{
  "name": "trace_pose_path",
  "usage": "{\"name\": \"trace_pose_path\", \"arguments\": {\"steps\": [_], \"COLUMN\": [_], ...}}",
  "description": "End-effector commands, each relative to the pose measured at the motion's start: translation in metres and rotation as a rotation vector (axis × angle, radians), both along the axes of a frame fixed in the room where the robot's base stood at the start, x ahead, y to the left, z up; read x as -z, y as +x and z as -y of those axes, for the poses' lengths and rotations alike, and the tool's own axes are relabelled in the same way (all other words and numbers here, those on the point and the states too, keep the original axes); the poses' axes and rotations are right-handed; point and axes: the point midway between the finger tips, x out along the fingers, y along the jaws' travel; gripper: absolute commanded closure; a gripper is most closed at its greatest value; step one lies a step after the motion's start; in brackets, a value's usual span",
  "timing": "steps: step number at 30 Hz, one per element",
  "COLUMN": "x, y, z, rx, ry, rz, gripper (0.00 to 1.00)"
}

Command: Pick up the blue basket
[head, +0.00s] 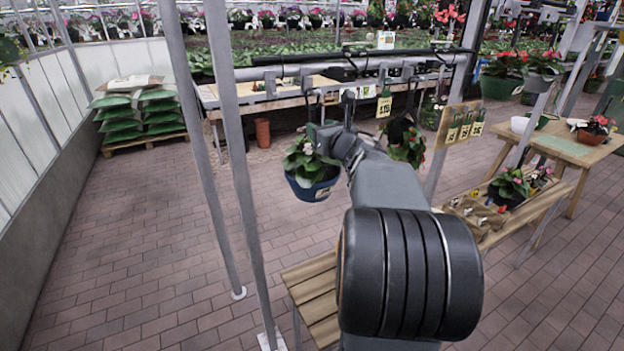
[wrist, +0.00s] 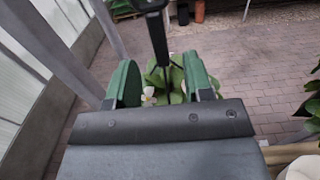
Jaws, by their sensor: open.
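The blue basket (head: 314,189) hangs by a black hanger from the rail in the head view. It holds green leaves and pale flowers. My gripper (head: 320,131) is just above its plant, beside the hanger. In the wrist view my gripper (wrist: 160,78) has its two green fingers spread apart. The black hanger (wrist: 157,38) shows between them, with the leaves (wrist: 170,92) below. I cannot tell how deep the hanger sits between the fingers. The blue pot itself is hidden in the wrist view.
A second hanging plant (head: 406,142) is close to the right of my arm. Grey posts (head: 236,165) stand left of the basket. A wooden bench (head: 315,296) is below, near a shelf of pots (head: 482,217). The brick floor at left is clear.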

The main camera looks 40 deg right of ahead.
Motion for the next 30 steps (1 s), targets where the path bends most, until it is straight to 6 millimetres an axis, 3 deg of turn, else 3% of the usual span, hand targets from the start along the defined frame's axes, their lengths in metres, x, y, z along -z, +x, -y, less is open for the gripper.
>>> {"name": "trace_pose_path", "arguments": {"steps": [8, 18, 29, 30], "x": [0.0, -0.001, 0.001, 0.001], "y": [0.017, 0.059, 0.065, 0.065], "z": [0.002, 0.009, 0.01, 0.01], "rx": [0.0, 0.0, 0.002, 0.002], "ry": [0.002, 0.003, 0.003, 0.003], "rz": [-0.001, -0.002, 0.0, 0.0], "gripper": [0.53, 0.53, 0.53, 0.57]}}
